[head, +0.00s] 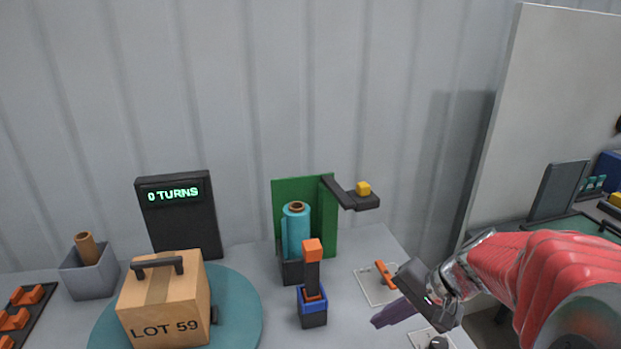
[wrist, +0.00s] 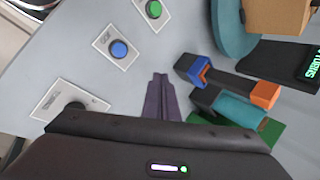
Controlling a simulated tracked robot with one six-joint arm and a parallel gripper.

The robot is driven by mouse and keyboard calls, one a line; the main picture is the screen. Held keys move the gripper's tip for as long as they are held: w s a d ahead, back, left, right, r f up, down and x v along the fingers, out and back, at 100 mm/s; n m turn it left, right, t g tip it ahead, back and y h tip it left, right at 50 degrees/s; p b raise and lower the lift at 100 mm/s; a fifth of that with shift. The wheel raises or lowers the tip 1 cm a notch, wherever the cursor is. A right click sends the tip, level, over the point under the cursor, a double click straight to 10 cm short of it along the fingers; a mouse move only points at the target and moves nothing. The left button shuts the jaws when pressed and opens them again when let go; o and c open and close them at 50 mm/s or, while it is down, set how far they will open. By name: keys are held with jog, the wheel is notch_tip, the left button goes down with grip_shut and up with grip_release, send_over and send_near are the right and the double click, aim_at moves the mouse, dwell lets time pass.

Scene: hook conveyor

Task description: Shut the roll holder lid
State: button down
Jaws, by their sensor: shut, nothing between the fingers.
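The roll holder has a green back plate (head: 328,215), a black base (head: 292,271) and an upright teal roll (head: 297,232). Its lid (head: 348,199) looks like the dark arm with a yellow block (head: 363,188), swung out to the right at the top, clear of the roll. In the wrist view the roll (wrist: 242,109) shows right of my fingers; I cannot make out the lid there. My gripper (head: 378,321) has its purple fingers shut and empty, in front and right of the holder, apart from it. Its fingertips (wrist: 160,77) also show in the wrist view.
A turntable (head: 247,306) carries a LOT 59 box (head: 165,305). An orange switch (head: 384,273) is near my gripper. Blue (wrist: 119,48) and green (wrist: 153,9) buttons lie on the table.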

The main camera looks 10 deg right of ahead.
jog(key=w+d+r+m+t, duration=0.4)
jog(key=w+d+r+t, duration=0.8)
jog(key=w+d+r, duration=0.2)
jog(key=shift+w+d+t+y, duration=0.3)
jog(key=shift+w+d, duration=0.3)
jog(key=shift+d, duration=0.55)
jog(key=shift+r, duration=0.1)
jog(key=w+a, duration=0.7)
jog(key=w, duration=0.2)
jog(key=shift+a, duration=0.15)
jog(key=shift+a, duration=0.15)
